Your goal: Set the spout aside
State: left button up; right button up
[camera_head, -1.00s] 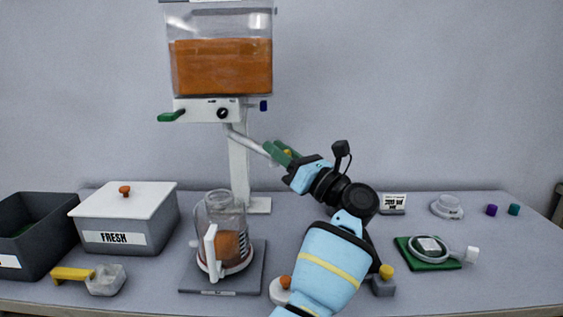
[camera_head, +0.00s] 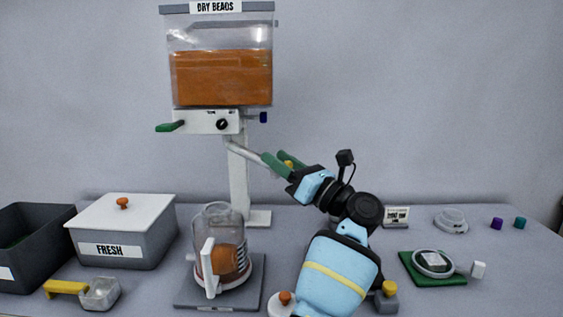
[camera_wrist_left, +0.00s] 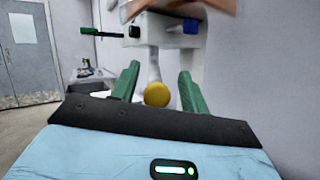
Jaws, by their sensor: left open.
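The spout (camera_head: 246,151) is a pale tube that slants down and right from under the dispenser's white valve block (camera_head: 208,122). In the left wrist view, a yellow round knob (camera_wrist_left: 157,94) sits between the fingers, with the pale tube (camera_wrist_left: 153,66) behind it. My left gripper (camera_head: 277,162) has green fingers, spread apart around the spout's lower end. In the wrist view, gaps show on both sides of the knob, so the fingers are open and not closed on it. The spout's very end is partly hidden by the fingers. My right gripper is in no view.
A clear pitcher (camera_head: 221,228) of orange beads stands on a grey plate (camera_head: 185,298) below. A FRESH bin (camera_head: 146,247), a dark open bin (camera_head: 45,266) and a yellow-handled scoop (camera_head: 68,287) are at left. A green mat (camera_head: 445,281) with a ring lies at right.

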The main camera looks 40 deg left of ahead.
pick_arm(q)
jog(key=b+v, duration=0.1)
jog(key=v, duration=0.6)
jog(key=shift+d+f, duration=0.2)
jog(key=shift+d, duration=0.15)
jog(key=shift+r, duration=0.1)
